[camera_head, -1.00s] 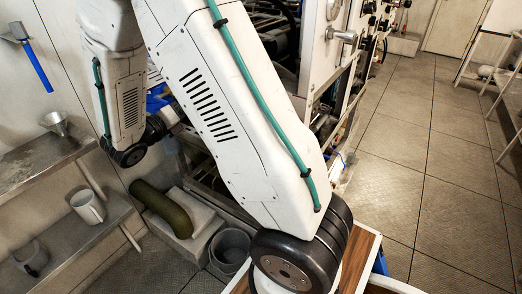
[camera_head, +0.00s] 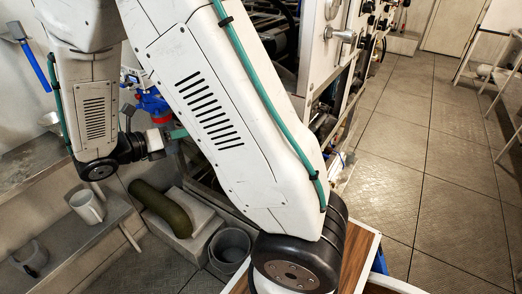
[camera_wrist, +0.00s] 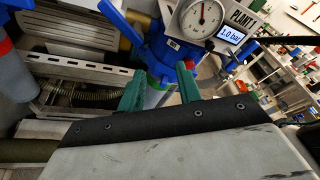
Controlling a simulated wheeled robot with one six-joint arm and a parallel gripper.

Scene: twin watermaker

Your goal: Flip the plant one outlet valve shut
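In the wrist view a blue valve body (camera_wrist: 160,48) stands ahead, with a round white gauge (camera_wrist: 201,18) and a PLANT 1 sign with a display (camera_wrist: 230,36) reading 1.0 bar beside it. A blue lever-like bar (camera_wrist: 119,20) slants at its upper left; I cannot tell for certain that it is the outlet valve's handle. My gripper (camera_wrist: 160,84) has its two green fingers apart, below the blue body. A pale cylinder shows between them, with contact unclear. In the head view my gripper (camera_head: 176,133) is beside blue fittings (camera_head: 152,103), partly hidden by my arm.
Below are a green cylinder (camera_head: 162,208) on a block and a grey bucket (camera_head: 229,250). Machine panels (camera_head: 322,40) stand close by. The tiled floor (camera_head: 425,130) at right is open.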

